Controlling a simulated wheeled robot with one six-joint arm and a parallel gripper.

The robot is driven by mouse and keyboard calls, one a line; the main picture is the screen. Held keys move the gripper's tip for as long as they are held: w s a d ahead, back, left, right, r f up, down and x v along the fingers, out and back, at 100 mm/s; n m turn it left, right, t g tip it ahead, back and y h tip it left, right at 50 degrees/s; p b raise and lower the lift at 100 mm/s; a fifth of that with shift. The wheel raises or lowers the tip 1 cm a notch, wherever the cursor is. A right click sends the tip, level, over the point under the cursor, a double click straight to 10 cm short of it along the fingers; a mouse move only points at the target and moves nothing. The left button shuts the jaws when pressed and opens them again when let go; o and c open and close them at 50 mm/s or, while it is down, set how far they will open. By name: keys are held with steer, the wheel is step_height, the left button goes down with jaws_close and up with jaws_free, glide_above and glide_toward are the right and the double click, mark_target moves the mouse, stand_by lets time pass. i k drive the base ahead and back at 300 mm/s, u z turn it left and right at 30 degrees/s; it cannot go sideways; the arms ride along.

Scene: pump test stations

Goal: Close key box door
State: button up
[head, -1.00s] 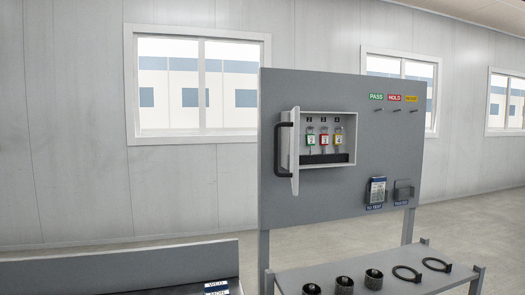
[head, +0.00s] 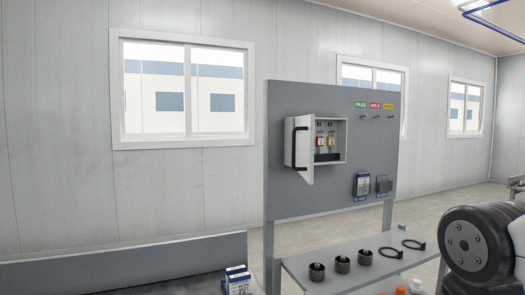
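The key box (head: 345,145) is a pale shallow box mounted on the grey panel. Its door (head: 305,160), hinged on the left side, stands open and swung out toward me. A black bar handle (head: 294,148) is on the door's outer face. The door hides the left part of the box. Inside, a red-tagged key (head: 320,142) and a yellow-tagged key (head: 331,142) show above a dark strip. My gripper is not in view; only a part of my arm shows at the right edge, apart from the box.
The grey panel (head: 285,195) carries PASS, HOLD and a yellow label with hooks, and two small holders below. A shelf (head: 320,262) in front holds dark cylinders and black rings. A low grey bench edge (head: 120,262) lies at left. Floor shows beyond the panel.

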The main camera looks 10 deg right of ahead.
mark_target(295, 146)
steer(key=u, duration=0.95)
steer(key=k, duration=0.65)
steer(key=z, duration=0.4)
steer(key=i, duration=1)
steer(key=z, duration=0.05)
